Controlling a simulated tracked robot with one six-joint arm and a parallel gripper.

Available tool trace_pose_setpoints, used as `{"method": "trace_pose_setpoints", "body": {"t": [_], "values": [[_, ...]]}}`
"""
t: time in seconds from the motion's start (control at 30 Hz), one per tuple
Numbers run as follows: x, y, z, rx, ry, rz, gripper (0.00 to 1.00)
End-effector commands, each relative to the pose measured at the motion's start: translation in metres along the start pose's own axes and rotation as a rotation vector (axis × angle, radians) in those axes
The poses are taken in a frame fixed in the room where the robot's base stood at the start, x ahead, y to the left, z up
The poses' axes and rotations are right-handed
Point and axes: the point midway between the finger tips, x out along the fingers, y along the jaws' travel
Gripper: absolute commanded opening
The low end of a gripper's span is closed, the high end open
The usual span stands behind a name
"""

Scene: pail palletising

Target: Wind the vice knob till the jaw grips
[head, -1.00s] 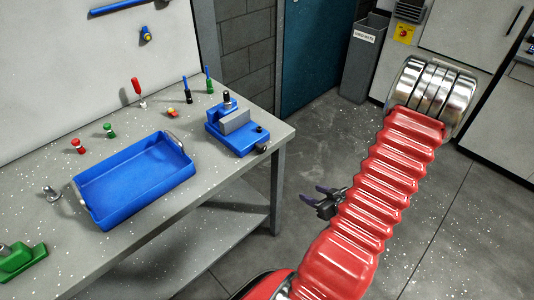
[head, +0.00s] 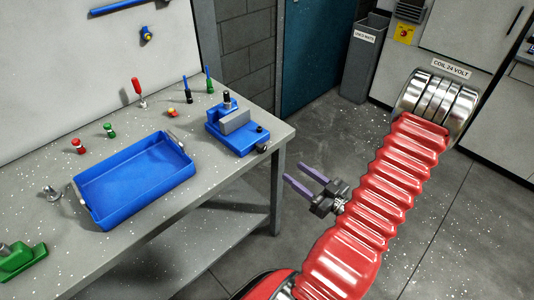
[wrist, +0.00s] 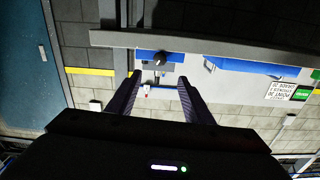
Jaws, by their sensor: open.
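The blue vice (head: 240,137) with its grey jaw block (head: 234,121) sits on the bench's near right corner. Its dark knob (head: 262,148) faces out at the bench's front edge. In the wrist view, the knob (wrist: 160,59) shows just beyond my fingertips, with part of the blue vice body (wrist: 143,55) behind it. My gripper (head: 297,172) is open and empty, to the right of the bench and apart from the knob. In the wrist view, the fingers of my gripper (wrist: 159,76) stand either side of the line to the knob. Whether the jaw grips anything cannot be told.
The grey bench (head: 215,185) also carries a blue tray (head: 130,213), several coloured tools behind it, and a green item (head: 18,262) at far left. A grey bin (head: 365,60) stands at the back. Floor is clear right of the bench.

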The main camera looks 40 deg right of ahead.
Motion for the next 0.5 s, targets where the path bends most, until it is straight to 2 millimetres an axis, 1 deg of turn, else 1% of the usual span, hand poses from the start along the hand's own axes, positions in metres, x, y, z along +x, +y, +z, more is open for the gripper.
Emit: {"method": "trace_pose_setpoints", "body": {"t": [0.23,0.5], "values": [[0.014,0.0,0.0,-0.001,-0.001,-0.003,0.47],[0.042,0.0,0.0,0.0,-0.001,-0.003,0.47]]}}
